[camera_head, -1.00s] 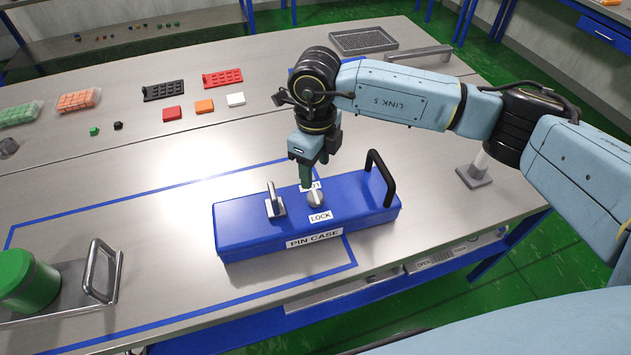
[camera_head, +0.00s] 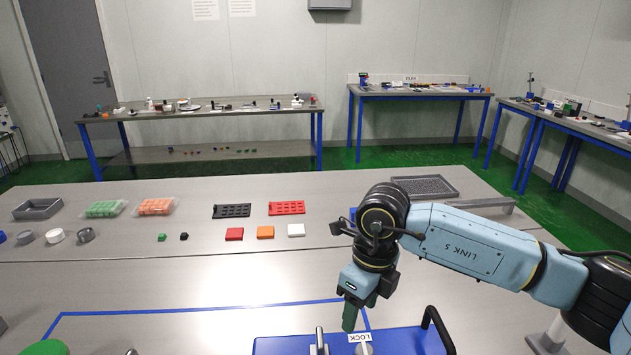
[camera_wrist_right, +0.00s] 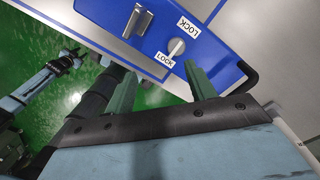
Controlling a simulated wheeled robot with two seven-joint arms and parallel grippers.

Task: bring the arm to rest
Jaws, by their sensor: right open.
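My right gripper (camera_head: 353,312) hangs pointing down over the near part of the table in the head view. In the right wrist view its two green fingers (camera_wrist_right: 160,88) stand apart with nothing between them. The blue pin case (camera_head: 290,345) lies below and in front of it, cut off by the bottom edge of the head view. In the right wrist view the case (camera_wrist_right: 205,55) shows a round knob (camera_wrist_right: 177,46) between two LOCK labels, and a metal latch (camera_wrist_right: 138,20). The fingers look clear of the knob. My left gripper is not in view.
A black handle (camera_head: 437,325) rises from the case's right end. Red, orange and white blocks (camera_head: 265,232), a black tray (camera_head: 232,211) and a red tray (camera_head: 287,208) lie farther back. A grey mesh tray (camera_head: 425,186) stands behind my right arm. The table's middle left is clear.

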